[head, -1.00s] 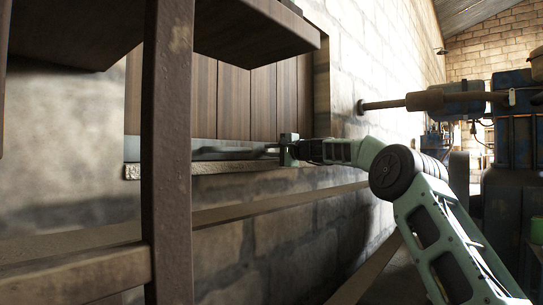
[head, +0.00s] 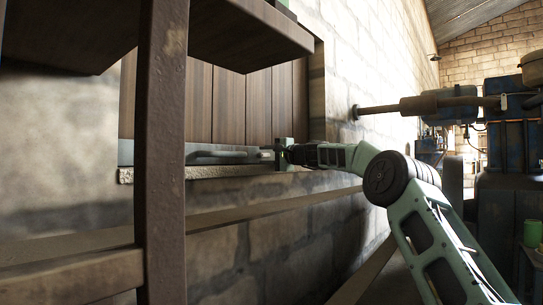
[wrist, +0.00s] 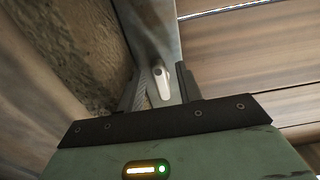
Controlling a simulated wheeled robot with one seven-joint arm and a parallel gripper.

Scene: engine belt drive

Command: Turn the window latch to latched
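The window latch (wrist: 161,82) is a small pale lever with a rounded end on a grey metal strip in the wrist view. It lies between the two dark fingers of my gripper (wrist: 160,92), which are apart, with a narrow gap seen beside the lever. Contact with the lever cannot be made out. In the head view my gripper (head: 268,153) is at the lower right of the wooden window (head: 228,105), just above the sill. The latch cannot be told apart clearly there.
A stone sill (head: 225,171) runs under the window. A rusty upright post (head: 162,190) and a wooden shelf (head: 240,40) stand in front at left. A rod (head: 385,108) juts toward the wall from blue machinery (head: 508,145) at right.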

